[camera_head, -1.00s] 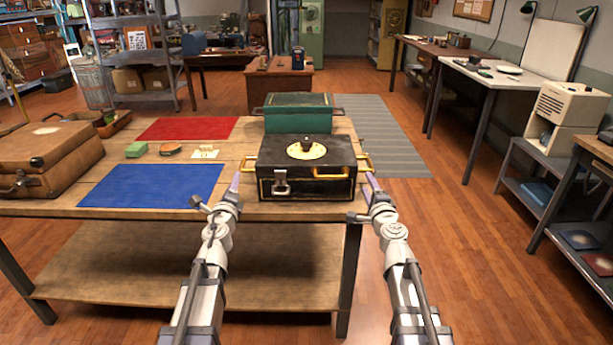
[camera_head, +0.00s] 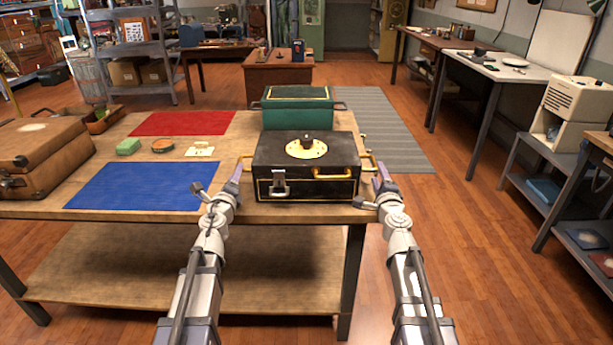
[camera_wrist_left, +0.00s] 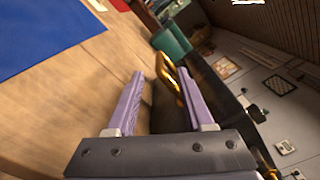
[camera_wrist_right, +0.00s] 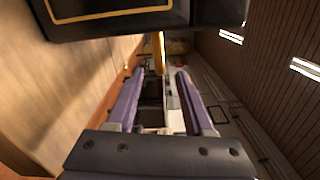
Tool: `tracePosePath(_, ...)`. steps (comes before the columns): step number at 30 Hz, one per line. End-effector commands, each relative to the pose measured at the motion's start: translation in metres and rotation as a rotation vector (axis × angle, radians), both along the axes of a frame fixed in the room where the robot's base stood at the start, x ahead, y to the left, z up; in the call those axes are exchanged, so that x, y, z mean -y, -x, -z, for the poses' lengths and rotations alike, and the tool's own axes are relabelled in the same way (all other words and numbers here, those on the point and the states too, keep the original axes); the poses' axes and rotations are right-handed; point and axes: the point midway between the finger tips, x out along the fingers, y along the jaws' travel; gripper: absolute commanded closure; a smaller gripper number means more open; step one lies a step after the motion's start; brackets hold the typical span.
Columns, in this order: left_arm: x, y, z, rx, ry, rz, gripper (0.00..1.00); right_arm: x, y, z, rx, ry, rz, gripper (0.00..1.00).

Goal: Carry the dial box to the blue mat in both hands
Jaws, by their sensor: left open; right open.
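The dial box (camera_head: 306,169) is black with gold trim, a round cream dial on its lid, a front clasp and yellow side handles. It sits upright on the wooden table's right part. The blue mat (camera_head: 142,186) lies flat on the table to its left, and also shows in the left wrist view (camera_wrist_left: 45,35). My left gripper (camera_head: 237,180) is open at the box's left side, with the left handle (camera_wrist_left: 168,72) just beyond and between its fingertips. My right gripper (camera_head: 378,178) is open at the right side, the right handle (camera_wrist_right: 159,52) ahead between its fingers.
A green box (camera_head: 298,106) stands right behind the dial box. The blue mat is empty.

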Motion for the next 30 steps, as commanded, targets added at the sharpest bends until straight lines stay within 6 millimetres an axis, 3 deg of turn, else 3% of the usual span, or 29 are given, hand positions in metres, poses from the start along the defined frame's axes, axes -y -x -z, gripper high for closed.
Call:
tracePosePath(15,0.001,-0.068,0.000,0.000,0.000,0.000,0.48,0.000,-0.068,0.000,0.000,0.001,0.000,0.48)
tracePosePath(26,0.002,-0.073,0.000,0.000,0.000,0.000,0.48,0.000,-0.073,0.000,0.000,0.000,0.000,0.48)
tracePosePath(30,0.002,-0.073,0.000,0.000,0.000,0.000,0.62,0.000,-0.073,0.000,0.000,0.000,0.000,0.62)
